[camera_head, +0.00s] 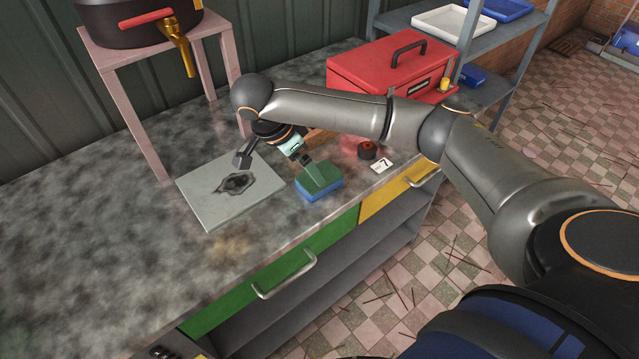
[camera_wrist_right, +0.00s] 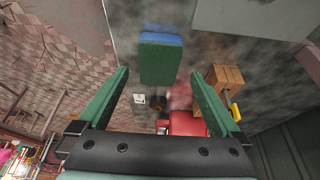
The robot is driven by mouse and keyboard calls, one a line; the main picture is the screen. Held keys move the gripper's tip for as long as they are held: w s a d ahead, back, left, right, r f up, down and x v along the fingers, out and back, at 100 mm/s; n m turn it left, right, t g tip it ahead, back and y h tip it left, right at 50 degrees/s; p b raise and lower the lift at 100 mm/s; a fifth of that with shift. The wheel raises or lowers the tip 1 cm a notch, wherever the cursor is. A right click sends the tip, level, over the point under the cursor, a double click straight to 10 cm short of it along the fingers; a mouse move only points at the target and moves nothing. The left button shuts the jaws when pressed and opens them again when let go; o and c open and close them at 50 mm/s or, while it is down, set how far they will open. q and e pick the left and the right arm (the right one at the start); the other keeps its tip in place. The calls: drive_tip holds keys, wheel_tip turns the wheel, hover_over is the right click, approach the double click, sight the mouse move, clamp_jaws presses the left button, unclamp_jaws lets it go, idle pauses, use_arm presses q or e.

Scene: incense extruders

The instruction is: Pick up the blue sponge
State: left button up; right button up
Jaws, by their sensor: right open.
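The blue sponge (camera_head: 320,190) lies on the worktop near its front edge, with a green upper layer over its blue lower layer. In the wrist view the sponge (camera_wrist_right: 160,62) shows in the upper middle, between the directions of the two green finger pads. My right gripper (camera_head: 276,162) is above the worktop, reaching down beside the sponge. Its fingers (camera_wrist_right: 160,78) are wide apart and nothing is held. One finger is close to the sponge in the head view; I cannot tell whether it touches. My left gripper is not in view.
A grey plate (camera_head: 207,206) with a dark stain lies left of the sponge. A red toolbox (camera_head: 365,72), a small dark round item (camera_head: 367,149) and a white number card (camera_head: 382,165) stand right of it. A pink stand (camera_head: 150,135) holds a dark pot (camera_head: 125,25).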

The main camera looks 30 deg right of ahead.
drive_tip(key=shift+x, duration=3.1)
drive_tip(key=shift+d, duration=0.1)
drive_tip(key=shift+c, duration=0.2)
drive_tip(key=shift+r, duration=0.1)
drive_tip(key=c, duration=1.1)
drive_tip(key=shift+r, duration=0.1)
